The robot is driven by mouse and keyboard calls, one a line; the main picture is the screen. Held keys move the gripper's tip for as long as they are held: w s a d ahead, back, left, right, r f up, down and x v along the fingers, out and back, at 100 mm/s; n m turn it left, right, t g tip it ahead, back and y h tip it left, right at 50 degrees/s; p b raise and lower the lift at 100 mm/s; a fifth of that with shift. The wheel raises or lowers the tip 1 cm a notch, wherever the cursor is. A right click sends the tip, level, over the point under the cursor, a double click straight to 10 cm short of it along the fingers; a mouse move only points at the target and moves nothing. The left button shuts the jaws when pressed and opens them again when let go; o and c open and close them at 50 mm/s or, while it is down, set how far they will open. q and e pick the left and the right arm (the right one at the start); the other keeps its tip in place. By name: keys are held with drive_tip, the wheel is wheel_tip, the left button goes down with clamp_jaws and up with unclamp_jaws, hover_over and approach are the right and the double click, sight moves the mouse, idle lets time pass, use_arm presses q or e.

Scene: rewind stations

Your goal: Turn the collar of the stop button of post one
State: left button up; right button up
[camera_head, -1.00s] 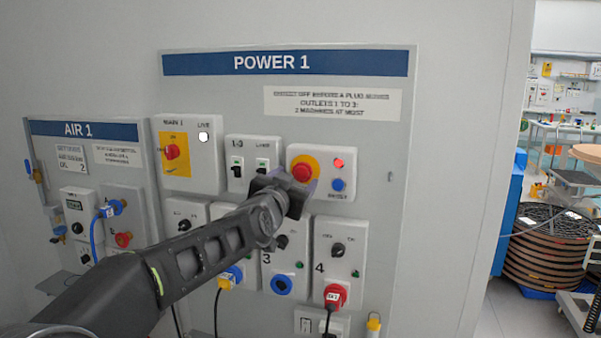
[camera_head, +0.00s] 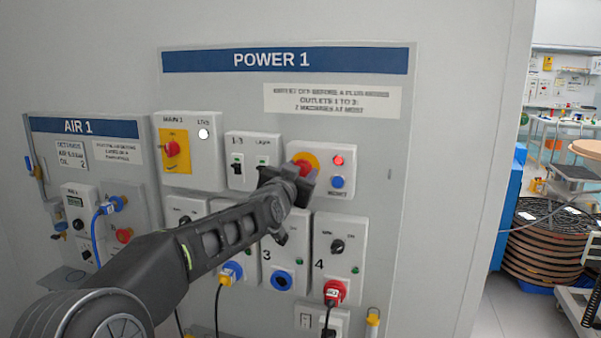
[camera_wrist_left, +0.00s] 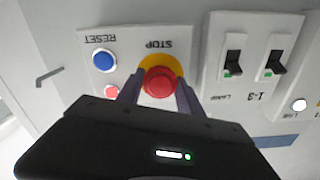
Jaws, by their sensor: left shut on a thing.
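The stop button (camera_wrist_left: 159,82) is a red mushroom head on a yellow round backing, labelled STOP, in the left wrist view. In the head view the stop button (camera_head: 305,164) shows above my gripper, partly covered by it. My left gripper (camera_head: 296,182) is at the button, and in the left wrist view its two fingers (camera_wrist_left: 159,92) stand on either side of the red head, shut on it. The collar itself is not distinct behind the fingers. My right gripper is not in view.
The button box carries a blue reset button (camera_head: 337,182) and a red lamp (camera_head: 338,161). Left of it are a breaker box (camera_head: 252,150) and a main switch (camera_head: 171,149). Below are outlets with a red plug (camera_head: 335,291). Coiled reels (camera_head: 550,240) stand at right.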

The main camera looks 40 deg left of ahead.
use_arm(q)
drive_tip(key=c, duration=0.7)
drive_tip(key=shift+m+p, duration=0.35)
drive_tip(key=shift+m, duration=0.05)
drive_tip(key=m+p, duration=0.1)
drive_tip(key=m, duration=0.1)
drive_tip(key=shift+r+m, duration=0.1)
drive_tip(key=shift+m, duration=0.2)
drive_tip(key=shift+m+p, duration=0.7)
drive_tip(key=shift+m, duration=1.2)
drive_tip(key=o, duration=1.4)
